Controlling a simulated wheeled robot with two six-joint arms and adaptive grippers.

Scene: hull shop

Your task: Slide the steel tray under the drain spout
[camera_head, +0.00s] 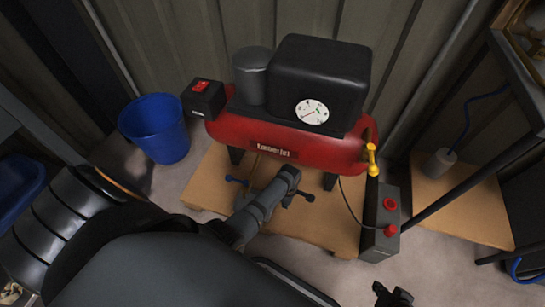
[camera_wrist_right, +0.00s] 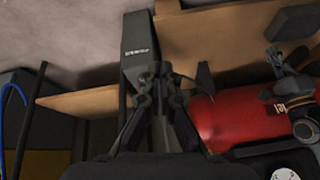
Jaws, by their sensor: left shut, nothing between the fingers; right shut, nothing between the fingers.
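The red compressor tank (camera_head: 285,140) stands on a wooden board; it also shows at the right of the right wrist view (camera_wrist_right: 225,120). My left gripper (camera_head: 288,176) reaches in front of the tank's lower middle, shut and empty, and hides part of what is under the tank. I cannot make out the steel tray for certain; a curved metallic edge (camera_head: 295,280) shows at bottom centre.
A grey box with red buttons (camera_head: 382,220) stands right of the compressor; it shows in the right wrist view too (camera_wrist_right: 140,50). A blue bucket (camera_head: 155,127) stands at left. A dark-framed rack (camera_head: 470,185) with a wooden shelf is at right.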

